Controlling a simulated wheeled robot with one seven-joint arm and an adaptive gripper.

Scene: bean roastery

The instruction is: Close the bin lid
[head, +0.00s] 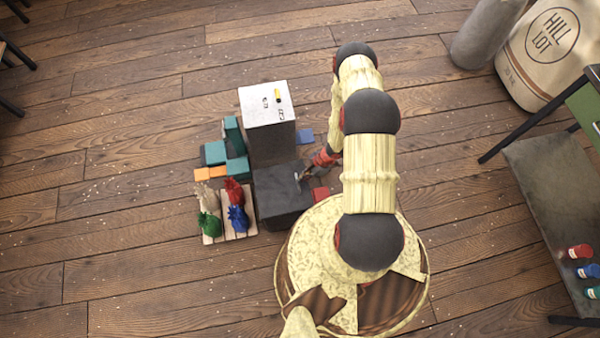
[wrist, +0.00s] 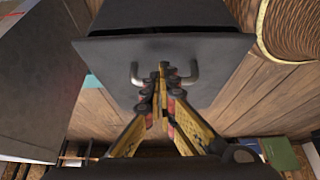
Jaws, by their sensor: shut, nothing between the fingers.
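A dark grey bin (head: 283,211) stands on the wood floor in the head view, left of my base. In the wrist view a dark panel with a metal bar handle (wrist: 194,73) fills the upper middle, with a projecting rim (wrist: 160,45) across it. How far the lid stands open is not clear. My gripper (head: 303,176) is at the bin's right side in the head view. In the wrist view my gripper (wrist: 163,76) is shut and empty, with its fingertips between the two ends of the handle. Whether they touch the panel I cannot tell.
A tall grey box with a white top (head: 262,104) stands right behind the bin. Teal blocks (head: 237,170) and an orange block (head: 211,172) lie to its left. Small coloured sacks on a pale board (head: 248,228) sit beside the bin. A dark bench (head: 548,200) stands right.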

